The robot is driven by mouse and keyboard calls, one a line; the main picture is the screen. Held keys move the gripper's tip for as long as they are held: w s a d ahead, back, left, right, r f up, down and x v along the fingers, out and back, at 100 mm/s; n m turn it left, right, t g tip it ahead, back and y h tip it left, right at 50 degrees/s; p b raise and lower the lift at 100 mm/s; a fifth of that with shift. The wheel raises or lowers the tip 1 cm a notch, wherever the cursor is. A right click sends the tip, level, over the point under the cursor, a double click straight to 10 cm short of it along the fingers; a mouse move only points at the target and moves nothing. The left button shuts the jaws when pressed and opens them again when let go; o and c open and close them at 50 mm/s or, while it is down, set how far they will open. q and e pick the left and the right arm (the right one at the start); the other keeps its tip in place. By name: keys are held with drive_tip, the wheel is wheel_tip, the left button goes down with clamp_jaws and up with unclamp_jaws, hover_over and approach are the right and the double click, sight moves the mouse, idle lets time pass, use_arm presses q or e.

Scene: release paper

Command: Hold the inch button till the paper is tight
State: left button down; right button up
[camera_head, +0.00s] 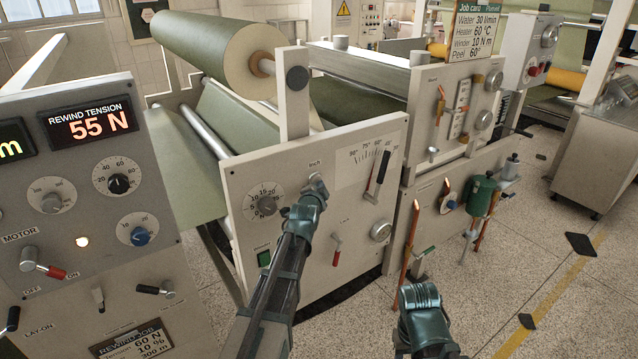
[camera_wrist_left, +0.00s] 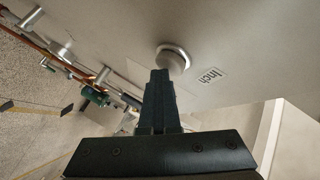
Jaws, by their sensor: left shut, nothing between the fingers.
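The inch button is a round metal knob below the "Inch" label on the pale machine panel; it shows in the left wrist view (camera_wrist_left: 173,58) and partly in the head view (camera_head: 318,180). My left gripper (camera_wrist_left: 160,73) is shut and empty, its tips at the button's lower edge; I cannot tell whether they press it. In the head view my left arm hides the gripper's fingers. The green paper runs from a large roll (camera_head: 205,45) down as a sheet (camera_head: 185,165) behind the panel; I cannot tell how tight it is.
The console's rewind tension display (camera_head: 90,123) reads 55 N. A dial (camera_head: 265,204), a red lever (camera_head: 337,248) and a black-handled lever (camera_head: 378,178) sit on the panel near my left arm. Copper pipes and a green canister (camera_head: 483,197) stand to the right. Floor is open at lower right.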

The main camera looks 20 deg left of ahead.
use_arm(q)
drive_tip(key=shift+s+d, duration=0.6)
drive_tip(key=shift+d, duration=0.1)
drive_tip(key=shift+s+d, duration=0.8)
drive_tip(key=shift+d, duration=0.2)
drive_tip(key=shift+s+d, duration=0.75)
drive_tip(key=shift+d, duration=0.25)
drive_tip(key=s+d+f+n+g+h, duration=0.1)
drive_tip(key=s+d+f+n+g, duration=0.3)
drive_tip(key=s+d+f+g, duration=0.75)
drive_tip(key=s, duration=0.6)
drive_tip(key=s+d+f+n+g, duration=0.1)
drive_tip(key=s+d+f+g, duration=0.1)
drive_tip(key=s, duration=0.6)
drive_tip(key=s+d+f+n+g, duration=0.1)
drive_tip(key=s+d+f+g, duration=0.1)
drive_tip(key=s, duration=0.6)
drive_tip(key=shift+s+d+f, duration=0.2)
drive_tip(key=shift+s+f, duration=0.1)
drive_tip(key=shift+f, duration=0.4)
